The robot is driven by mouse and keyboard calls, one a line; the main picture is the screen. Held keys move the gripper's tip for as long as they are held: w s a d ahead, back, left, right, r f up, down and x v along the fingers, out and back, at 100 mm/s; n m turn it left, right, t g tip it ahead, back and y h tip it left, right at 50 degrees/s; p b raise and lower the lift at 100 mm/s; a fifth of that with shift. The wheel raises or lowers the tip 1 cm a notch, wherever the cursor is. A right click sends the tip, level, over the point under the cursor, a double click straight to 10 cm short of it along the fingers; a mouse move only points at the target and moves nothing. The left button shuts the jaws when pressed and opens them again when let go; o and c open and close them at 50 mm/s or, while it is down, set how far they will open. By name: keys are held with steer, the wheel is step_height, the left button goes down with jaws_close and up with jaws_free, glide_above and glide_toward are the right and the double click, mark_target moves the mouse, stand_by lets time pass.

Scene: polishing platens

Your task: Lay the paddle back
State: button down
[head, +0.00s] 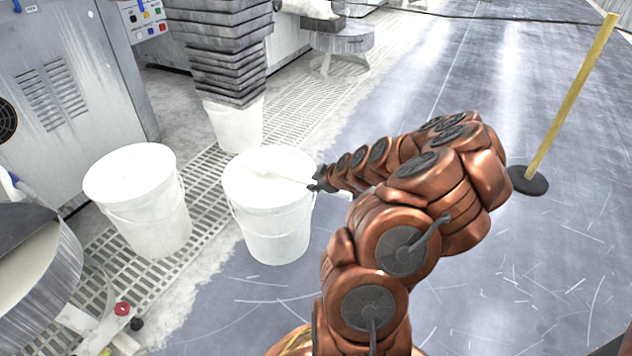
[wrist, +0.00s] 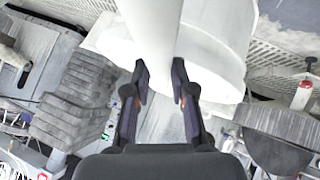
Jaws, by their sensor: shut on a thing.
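My gripper (head: 319,181) is shut on the white paddle (head: 288,178). The paddle reaches left from the jaws over the middle white bucket (head: 272,226), and a short end sticks out right of the jaws. Whether it touches the rim or the contents I cannot tell. In the wrist view the fingers (wrist: 160,88) stand on either side of the pale paddle (wrist: 152,28), with the white bucket (wrist: 222,62) behind it.
Another white bucket (head: 150,222) stands to the left. Stacked grey trays (head: 220,45) rest on a third bucket (head: 235,125) behind. A grey machine cabinet (head: 75,85) is at the left. A yellow post (head: 572,95) on a black base stands right. Open floor lies right.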

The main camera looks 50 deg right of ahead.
steer(key=c, duration=0.9)
jaws_free()
steer(key=shift+s, duration=0.1)
steer(key=v, duration=1.2)
